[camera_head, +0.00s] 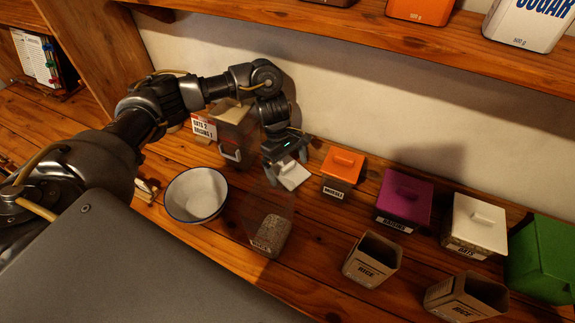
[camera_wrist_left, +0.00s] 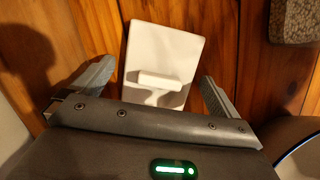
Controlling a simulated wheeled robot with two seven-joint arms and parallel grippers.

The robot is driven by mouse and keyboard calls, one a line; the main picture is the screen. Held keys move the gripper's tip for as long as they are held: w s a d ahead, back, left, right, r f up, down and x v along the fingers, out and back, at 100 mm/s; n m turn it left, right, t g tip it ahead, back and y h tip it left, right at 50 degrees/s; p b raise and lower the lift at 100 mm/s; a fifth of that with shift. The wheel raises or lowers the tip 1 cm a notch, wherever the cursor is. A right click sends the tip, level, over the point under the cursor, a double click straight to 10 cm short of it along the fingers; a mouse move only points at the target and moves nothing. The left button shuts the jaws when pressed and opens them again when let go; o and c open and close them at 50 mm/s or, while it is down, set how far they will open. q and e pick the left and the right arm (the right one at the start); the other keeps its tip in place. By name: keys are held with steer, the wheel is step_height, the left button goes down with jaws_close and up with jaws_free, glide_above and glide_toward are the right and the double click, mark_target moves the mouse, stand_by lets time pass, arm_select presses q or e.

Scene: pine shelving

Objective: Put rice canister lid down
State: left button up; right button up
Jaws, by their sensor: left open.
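The white square lid (camera_head: 294,176) with a bar handle lies on the wooden counter below my left gripper (camera_head: 286,165). In the left wrist view the lid (camera_wrist_left: 165,42) lies flat on the planks between the spread fingers of my left gripper (camera_wrist_left: 157,72). The fingers are open, with gaps between them and the handle. A clear, lidless canister (camera_head: 271,232) partly filled with grain stands just in front of the lid; its label is too small to read. My right gripper is not in view.
A white bowl (camera_head: 196,194) stands left of the clear canister. Canisters with orange (camera_head: 343,163), purple (camera_head: 404,196) and white (camera_head: 479,222) lids and a green box (camera_head: 543,258) line the right. Two open rice boxes (camera_head: 371,260) (camera_head: 466,298) stand in front. A shelf (camera_head: 400,40) overhangs the back.

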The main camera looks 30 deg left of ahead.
mark_target(280, 163)
arm_select(q)
steer(key=shift+r, duration=0.25)
steer(key=shift+w+a+r, duration=0.1)
steer(key=shift+w+r, duration=0.05)
steer(key=shift+r, duration=0.1)
steer(key=s+b+v, duration=0.1)
steer(key=b+v, duration=0.1)
steer(key=v, duration=0.9)
steer(key=shift+w+r, duration=0.2)
steer(key=shift+w, duration=0.2)
